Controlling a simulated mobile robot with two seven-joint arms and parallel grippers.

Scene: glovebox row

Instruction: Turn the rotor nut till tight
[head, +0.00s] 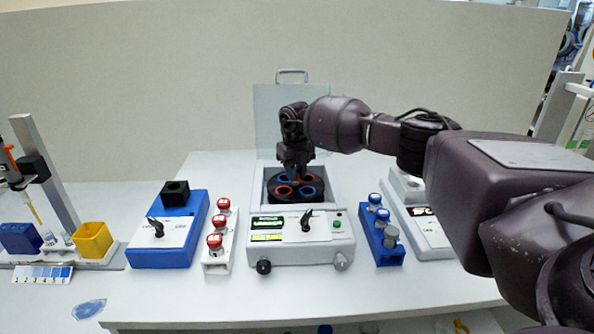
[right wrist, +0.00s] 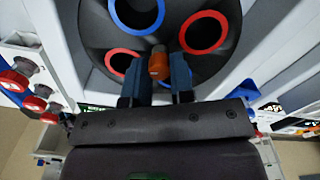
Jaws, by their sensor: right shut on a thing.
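The centrifuge (head: 345,228) stands in the middle of the bench with its clear lid (head: 265,112) raised behind it. Its dark round rotor (head: 280,197), with red- and blue-ringed holes, sits in the open chamber. My right gripper (head: 297,176) reaches down over the rotor's middle. In the right wrist view, its two blue-grey fingers (right wrist: 160,78) are shut on the orange rotor nut (right wrist: 158,65), one on each side. The nut's lower part and its thread are hidden. My left gripper is not in view.
A white rack (head: 217,266) of red-capped tubes stands close left of the centrifuge. A blue rack (head: 386,256) of tubes stands close right. A blue device (head: 172,250) and a yellow box (head: 93,240) are further left. The bench front is mostly clear.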

